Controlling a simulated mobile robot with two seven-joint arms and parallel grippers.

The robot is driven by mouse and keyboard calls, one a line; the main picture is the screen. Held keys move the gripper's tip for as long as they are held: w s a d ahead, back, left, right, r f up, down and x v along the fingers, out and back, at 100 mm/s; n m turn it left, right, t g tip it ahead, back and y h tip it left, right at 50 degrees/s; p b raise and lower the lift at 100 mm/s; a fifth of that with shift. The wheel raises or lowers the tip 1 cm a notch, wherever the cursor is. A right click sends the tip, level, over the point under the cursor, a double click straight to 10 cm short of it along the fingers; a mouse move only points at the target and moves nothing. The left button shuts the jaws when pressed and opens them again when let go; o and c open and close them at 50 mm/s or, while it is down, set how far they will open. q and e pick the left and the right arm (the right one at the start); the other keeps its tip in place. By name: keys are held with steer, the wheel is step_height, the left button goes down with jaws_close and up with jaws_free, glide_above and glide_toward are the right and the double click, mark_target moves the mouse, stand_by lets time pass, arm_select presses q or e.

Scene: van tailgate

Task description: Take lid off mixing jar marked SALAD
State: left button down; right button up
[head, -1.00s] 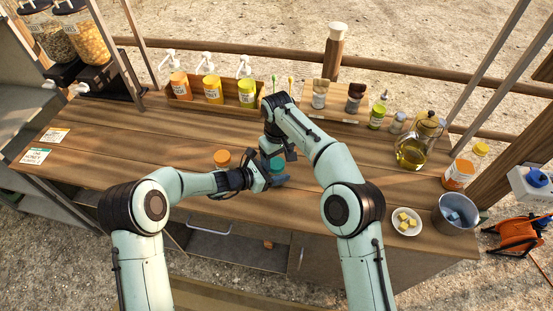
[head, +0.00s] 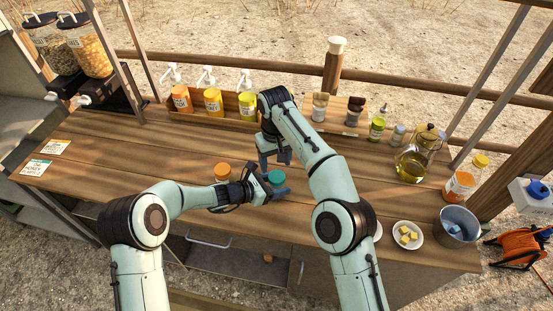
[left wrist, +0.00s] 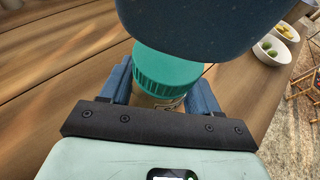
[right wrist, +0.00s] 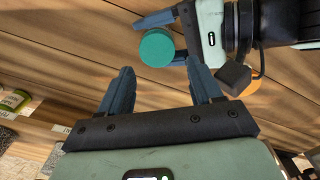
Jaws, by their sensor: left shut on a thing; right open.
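A jar with a ribbed teal lid (head: 276,177) stands near the front edge of the counter. The lid is on the jar in the left wrist view (left wrist: 168,72); the label below is mostly hidden and unreadable. My left gripper (head: 268,188) is shut around the jar's body below the lid. My right gripper (head: 276,158) is open and empty, just behind the jar; its fingers (right wrist: 160,90) point toward the teal lid and are apart from it. A second jar with an orange lid (head: 222,171) stands to the left, its marking not visible.
A wooden rack of pump bottles (head: 213,101) runs along the back. An oil jug (head: 411,162), a sauce bottle (head: 459,184), a bowl of yellow cubes (head: 408,235) and a metal bucket (head: 458,225) stand at right. The counter's left half (head: 120,150) is mostly clear.

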mark_target(277, 176)
steer(key=m, duration=0.1)
steer(key=r+m, duration=0.1)
steer(key=m, duration=0.2)
steer(key=shift+r+m, duration=0.35)
steer(key=shift+m, duration=0.05)
steer(key=shift+d+r+m, duration=0.2)
steer(key=shift+m, duration=0.6)
steer(key=shift+f, duration=3.95)
steer(key=shift+c, duration=0.3)
